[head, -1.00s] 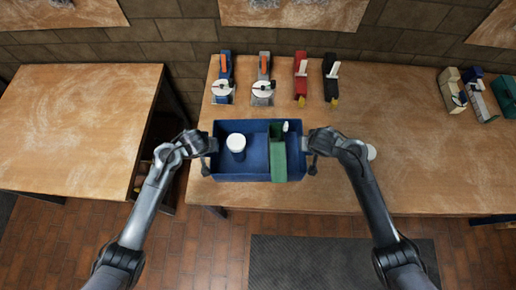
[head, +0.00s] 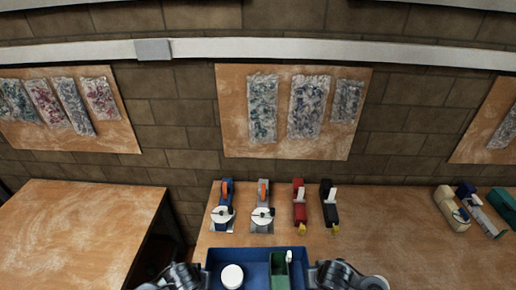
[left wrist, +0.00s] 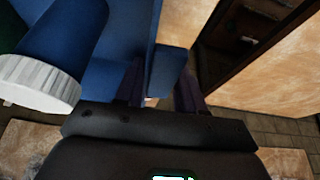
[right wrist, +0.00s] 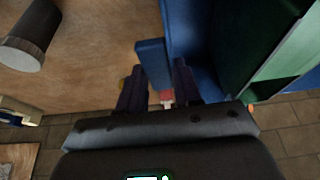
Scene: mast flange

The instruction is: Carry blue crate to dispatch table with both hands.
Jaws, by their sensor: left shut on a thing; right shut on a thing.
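The blue crate (head: 236,255) is at the bottom of the head view, its near part cut off. It holds a white-capped blue bottle (head: 232,275) and a green box (head: 279,270). My left gripper (head: 203,275) is shut on the crate's left handle tab; the left wrist view shows the tab (left wrist: 169,70) between the fingers. My right gripper (head: 314,273) is shut on the right tab (right wrist: 153,62), seen in the right wrist view. I cannot tell whether the crate is lifted. No label shows which table is the dispatch table.
A bare wooden table (head: 75,225) stands to the left, across a dark gap. On the wooden table (head: 390,225) around the crate, several tape dispensers (head: 262,212) stand behind it and several tools (head: 470,210) to the right.

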